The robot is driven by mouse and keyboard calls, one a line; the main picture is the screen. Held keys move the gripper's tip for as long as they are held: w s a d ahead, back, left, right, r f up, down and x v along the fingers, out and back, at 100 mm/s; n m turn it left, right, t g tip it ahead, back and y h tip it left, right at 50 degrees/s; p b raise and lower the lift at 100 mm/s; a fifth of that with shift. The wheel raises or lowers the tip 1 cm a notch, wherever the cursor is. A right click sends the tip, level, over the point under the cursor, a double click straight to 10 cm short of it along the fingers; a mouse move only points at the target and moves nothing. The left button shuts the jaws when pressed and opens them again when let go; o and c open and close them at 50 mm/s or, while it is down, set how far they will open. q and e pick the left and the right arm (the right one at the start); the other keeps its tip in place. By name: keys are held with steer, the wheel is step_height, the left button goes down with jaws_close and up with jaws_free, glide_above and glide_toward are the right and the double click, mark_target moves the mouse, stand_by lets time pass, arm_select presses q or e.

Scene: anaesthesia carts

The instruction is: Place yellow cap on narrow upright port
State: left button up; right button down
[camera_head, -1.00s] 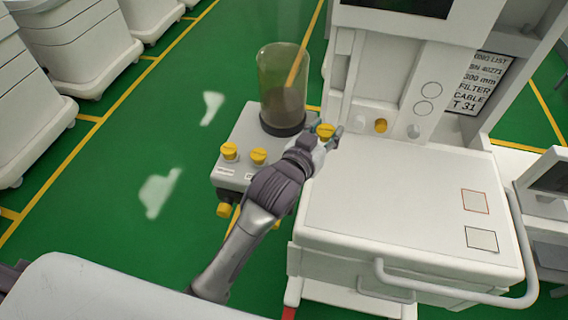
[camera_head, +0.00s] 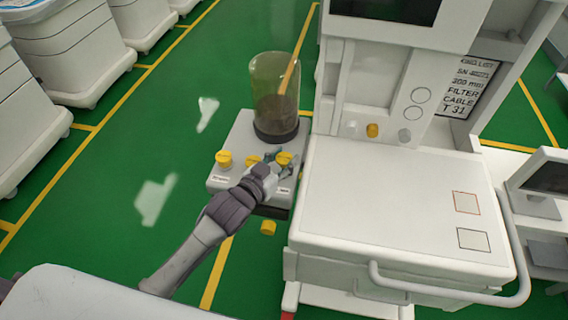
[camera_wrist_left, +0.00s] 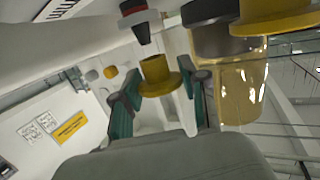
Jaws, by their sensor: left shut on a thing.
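My left gripper (camera_head: 281,167) is shut on a yellow cap (camera_head: 284,158), above the right end of the white port box. In the left wrist view the cap (camera_wrist_left: 157,75) sits between the two teal fingers (camera_wrist_left: 156,98). A black, tapered fitting with a red band (camera_wrist_left: 138,20) shows close to the cap, apart from it; I cannot tell if it is the narrow port. The white box (camera_head: 214,183) carries another yellow cap (camera_head: 224,158) at its left. A further yellow piece (camera_head: 252,160) is partly visible beside my gripper, which hides part of the box top. My right gripper is out of view.
A clear canister (camera_head: 275,90) with a dark base stands behind my gripper on the box; it shows large in the wrist view (camera_wrist_left: 240,85). The white cart top (camera_head: 390,200) lies to the right. A yellow knob (camera_head: 372,130) is on its panel. Green floor is open left.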

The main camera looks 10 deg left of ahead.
arm_select(q)
steer(key=shift+f, duration=1.3)
steer(key=o, duration=0.6)
steer(key=shift+f, duration=0.15)
steer(key=shift+c, duration=0.2)
steer(key=shift+r, duration=0.3)
steer(key=v, duration=1.2)
steer(key=shift+b, duration=0.4)
steer(key=shift+f, duration=0.15)
